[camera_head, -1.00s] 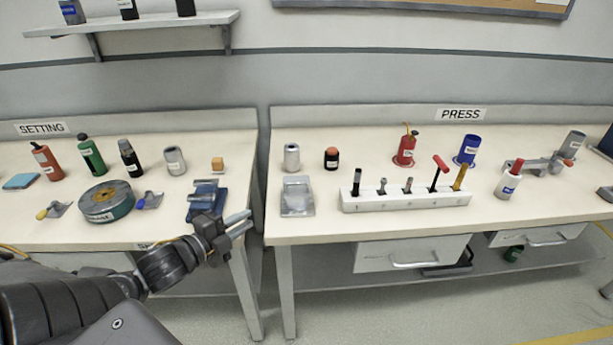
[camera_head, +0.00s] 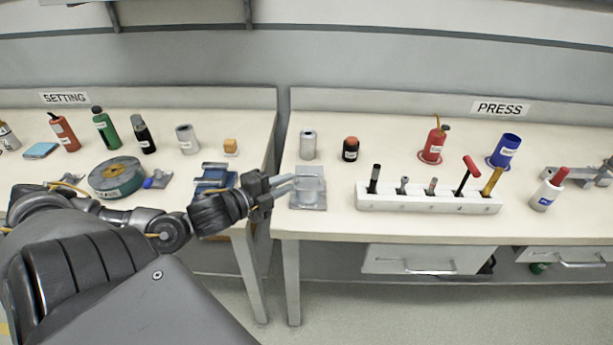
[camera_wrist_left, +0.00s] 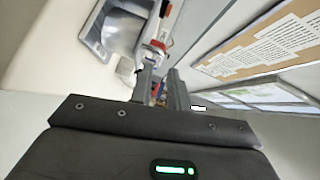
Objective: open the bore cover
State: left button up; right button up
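A grey metal block with a lid-like top on a flat base plate (camera_head: 309,201) sits at the left end of the PRESS bench. It looks like the bore cover's fixture, but I cannot tell the cover's exact outline. It also shows in the left wrist view as a grey boxy part (camera_wrist_left: 122,30) at upper left. My left gripper (camera_head: 293,183) is at the block's left side, fingers pointing right. A gap shows between its fingers (camera_wrist_left: 160,84), and they hold nothing. I cannot tell whether they touch the block. My right gripper is out of view.
A grey cylinder (camera_head: 308,146) and a black bottle with a red cap (camera_head: 350,150) stand behind the block. A white rack (camera_head: 428,198) of upright tools stands to its right. On the SETTING bench, a blue fixture (camera_head: 213,181) is near my left forearm. A gap separates the benches.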

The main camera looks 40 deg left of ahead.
aim_at(307, 176)
pick_arm(q)
jog(key=shift+w+d+f, duration=0.2)
jog(key=shift+w+f, duration=0.1)
jog(key=shift+w, duration=0.9)
jog(key=shift+w+d+f, duration=0.25)
jog(key=shift+w+f, duration=0.05)
jog(key=shift+w, duration=0.9)
jog(key=shift+w+d+f, duration=0.2)
jog(key=shift+w+f, duration=0.1)
jog(key=shift+w, duration=0.9)
grip_shut()
